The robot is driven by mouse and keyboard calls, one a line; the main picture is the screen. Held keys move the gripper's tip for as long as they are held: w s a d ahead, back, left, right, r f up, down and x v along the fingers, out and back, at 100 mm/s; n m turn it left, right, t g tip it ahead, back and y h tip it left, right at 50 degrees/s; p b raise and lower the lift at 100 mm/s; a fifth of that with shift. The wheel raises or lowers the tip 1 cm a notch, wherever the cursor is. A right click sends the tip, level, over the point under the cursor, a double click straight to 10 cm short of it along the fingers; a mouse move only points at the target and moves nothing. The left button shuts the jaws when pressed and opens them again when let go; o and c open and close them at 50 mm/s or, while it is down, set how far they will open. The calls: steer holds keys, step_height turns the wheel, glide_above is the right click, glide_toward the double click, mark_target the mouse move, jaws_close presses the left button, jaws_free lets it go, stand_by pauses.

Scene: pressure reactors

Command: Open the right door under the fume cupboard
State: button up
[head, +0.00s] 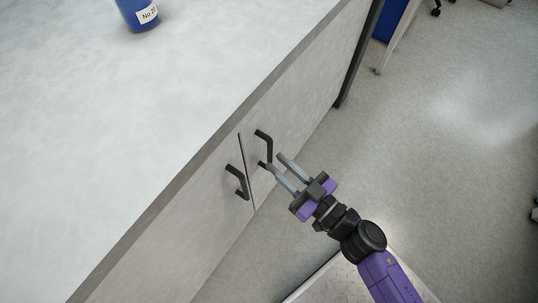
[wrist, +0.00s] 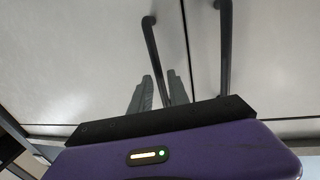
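The right door (head: 290,120) under the worktop looks shut, with a dark gap between it and the left door (head: 190,235). Its black bar handle (head: 264,140) stands out from the front near that gap; the left door's handle (head: 236,181) is beside it. My gripper (head: 275,161) is open, fingertips at the lower end of the right handle. In the wrist view, which seems upside down, the right door's handle (wrist: 151,45) runs down towards the space between my fingers (wrist: 160,90). The left door's handle (wrist: 226,45) is clear of them. Contact cannot be told.
The pale worktop (head: 110,120) overhangs the doors and carries a blue container (head: 135,14) at the back. A dark leg (head: 357,60) stands beyond the right door.

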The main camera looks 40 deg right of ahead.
mark_target(270, 156)
steer(key=shift+w+a, duration=0.2)
steer(key=shift+w, duration=1.75)
jaws_close()
